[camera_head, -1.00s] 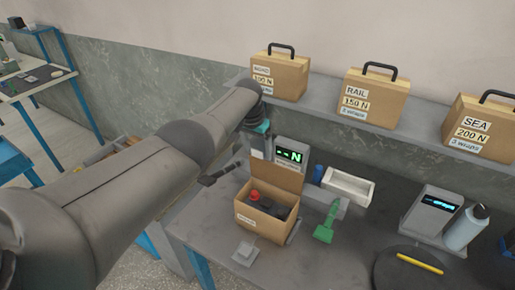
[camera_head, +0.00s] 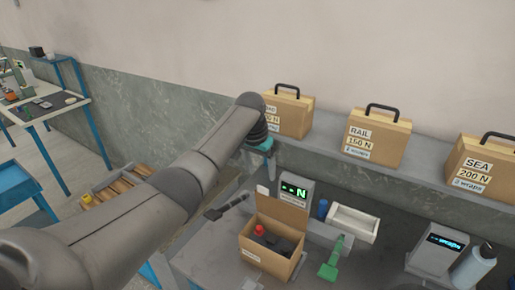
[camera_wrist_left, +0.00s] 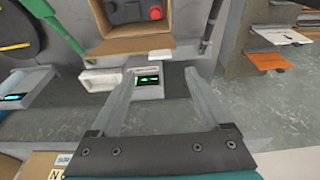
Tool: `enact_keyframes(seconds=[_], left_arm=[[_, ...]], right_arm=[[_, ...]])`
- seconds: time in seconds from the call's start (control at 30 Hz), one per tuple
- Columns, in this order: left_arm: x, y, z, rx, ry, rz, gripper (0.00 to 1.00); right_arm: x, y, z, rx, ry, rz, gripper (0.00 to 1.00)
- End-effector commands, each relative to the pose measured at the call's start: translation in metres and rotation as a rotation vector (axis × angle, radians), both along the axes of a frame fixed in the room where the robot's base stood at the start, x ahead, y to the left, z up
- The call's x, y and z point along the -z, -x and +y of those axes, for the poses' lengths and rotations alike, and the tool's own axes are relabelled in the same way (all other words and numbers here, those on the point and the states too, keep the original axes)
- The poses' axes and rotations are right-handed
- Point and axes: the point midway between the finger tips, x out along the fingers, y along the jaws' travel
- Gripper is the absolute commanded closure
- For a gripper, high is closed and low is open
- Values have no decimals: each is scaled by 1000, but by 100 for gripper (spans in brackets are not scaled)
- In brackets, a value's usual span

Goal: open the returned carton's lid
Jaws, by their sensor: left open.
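The brown carton (camera_head: 268,262) stands on the bench with its lid (camera_head: 282,213) raised upright along its back edge. A dark grey device with a red knob (camera_head: 259,230) lies inside. In the left wrist view the carton lid (camera_wrist_left: 130,46) shows at the top, with a pale tab (camera_wrist_left: 160,55) at its edge. My left gripper (camera_wrist_left: 160,72) is open with nothing between its fingers. It hangs above and behind the raised lid, apart from it; in the head view its fingers are hard to make out below the teal wrist.
A small green display (camera_head: 295,189) stands behind the carton. To the right are a white tray (camera_head: 353,223), a green tool (camera_head: 332,259) and a second display (camera_head: 440,250). A dark handled tool (camera_head: 227,207) is at left. Cases, including RAIL (camera_head: 378,136) and SEA (camera_head: 487,170), stand on the shelf.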

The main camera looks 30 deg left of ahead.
Motion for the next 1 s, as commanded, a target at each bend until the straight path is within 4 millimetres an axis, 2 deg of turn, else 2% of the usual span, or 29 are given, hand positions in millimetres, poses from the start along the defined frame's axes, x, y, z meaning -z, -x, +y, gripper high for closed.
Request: enact_keyframes(seconds=[0.03, 0.3, 0.5, 0.8, 0.9, 1.0], left_arm=[[-10, 1, 1, 0, 0, -6, 20], [-51, 10, 1, 0, -1, -6, 20], [-67, 14, 1, 0, 0, -4, 20], [-69, 14, 1, 0, 0, -3, 21], [-63, 14, 2, 3, -5, -10, 32], [-40, 12, 7, 15, -30, -53, 44]], right_arm=[[0, 0, 0, 0, 0, 0, 50], [1, 0, 0, 0, 0, 0, 50], [2, 0, 0, 0, 0, 0, 50], [2, 0, 0, 0, 0, 0, 50], [5, 0, 0, 0, 0, 0, 50], [15, 1, 0, 0, 0, 1, 50]])
